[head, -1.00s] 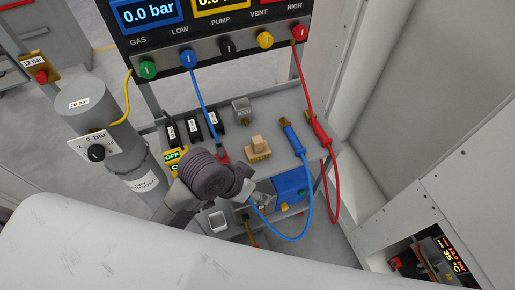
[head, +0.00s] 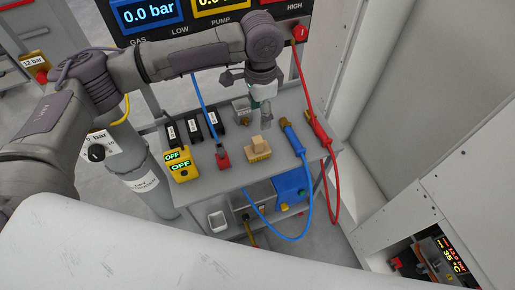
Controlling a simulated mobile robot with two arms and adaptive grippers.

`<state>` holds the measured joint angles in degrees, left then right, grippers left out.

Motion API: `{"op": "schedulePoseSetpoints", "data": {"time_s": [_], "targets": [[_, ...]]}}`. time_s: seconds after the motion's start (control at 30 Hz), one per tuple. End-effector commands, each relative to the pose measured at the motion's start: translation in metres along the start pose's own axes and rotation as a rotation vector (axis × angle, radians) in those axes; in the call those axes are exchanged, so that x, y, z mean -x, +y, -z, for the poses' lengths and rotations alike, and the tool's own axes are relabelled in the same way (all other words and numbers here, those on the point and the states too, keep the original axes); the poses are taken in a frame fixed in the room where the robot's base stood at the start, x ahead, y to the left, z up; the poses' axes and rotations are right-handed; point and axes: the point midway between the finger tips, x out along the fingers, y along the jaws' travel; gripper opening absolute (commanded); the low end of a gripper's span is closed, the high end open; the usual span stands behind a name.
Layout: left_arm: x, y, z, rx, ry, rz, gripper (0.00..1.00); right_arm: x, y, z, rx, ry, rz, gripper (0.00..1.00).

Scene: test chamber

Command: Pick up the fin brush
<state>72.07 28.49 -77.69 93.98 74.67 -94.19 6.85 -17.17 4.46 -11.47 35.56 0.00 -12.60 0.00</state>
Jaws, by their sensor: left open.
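The fin brush (head: 258,149), a small tan block with a raised grip, lies on the grey shelf (head: 225,173) near its middle. My left arm comes in from the left and bends down over the shelf. My left gripper (head: 265,118) points down just behind the brush in the picture, apart from it. It is open, with nothing seen between its fingers, though they are small and partly hidden. My right gripper is not in view.
A blue-handled hose (head: 293,139) and a red-handled hose (head: 319,129) lie right of the brush. A grey metal block (head: 241,106) stands behind. The gauge panel (head: 205,33) rises at the back.

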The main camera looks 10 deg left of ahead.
Motion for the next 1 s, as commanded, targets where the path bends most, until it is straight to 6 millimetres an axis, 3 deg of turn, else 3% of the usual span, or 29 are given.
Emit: {"op": "schedulePoseSetpoints", "data": {"time_s": [0.13,0.4,0.67,1.0], "targets": [[-0.015,-0.004,-0.002,0.008,-0.010,0.001,0.60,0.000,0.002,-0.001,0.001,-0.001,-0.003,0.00],[-0.067,-0.004,-0.002,0.007,-0.008,0.001,0.60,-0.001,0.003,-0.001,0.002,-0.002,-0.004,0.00],[-0.087,-0.005,-0.002,0.006,-0.007,0.003,0.60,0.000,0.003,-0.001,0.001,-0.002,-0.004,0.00],[-0.131,-0.010,-0.004,0.005,-0.006,0.003,0.60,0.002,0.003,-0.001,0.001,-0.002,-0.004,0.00]]}}
